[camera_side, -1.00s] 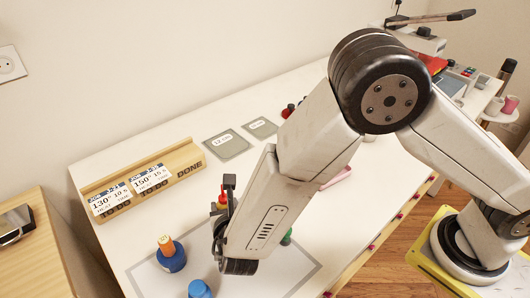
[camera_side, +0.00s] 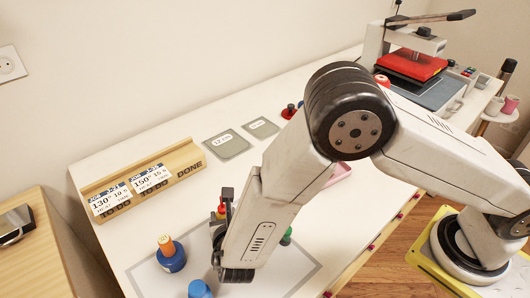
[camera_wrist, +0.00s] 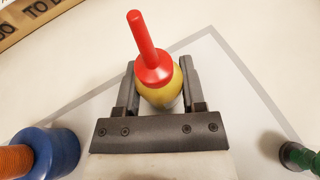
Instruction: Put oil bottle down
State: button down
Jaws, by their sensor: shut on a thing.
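The oil bottle has a yellow body and a long red nozzle. In the wrist view, the oil bottle (camera_wrist: 158,88) stands between the two dark fingers of my gripper (camera_wrist: 159,66), which is shut on its body. In the side view, only the red top of the bottle (camera_side: 221,209) shows beside my gripper (camera_side: 224,212); the arm hides most of the rest. My gripper is low over the grey-outlined area (camera_side: 146,279) of the white table. I cannot tell whether the bottle's base touches the table.
A green object (camera_side: 286,238) is to the right. A wooden card rack (camera_side: 185,168), two grey pads (camera_side: 227,145) and a red press (camera_side: 412,65) lie farther back.

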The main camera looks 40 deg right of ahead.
jog(key=shift+f, duration=0.15)
jog(key=shift+c, duration=0.9)
grip_release()
jog(key=shift+r, duration=0.2)
jog(key=shift+v, duration=3.75)
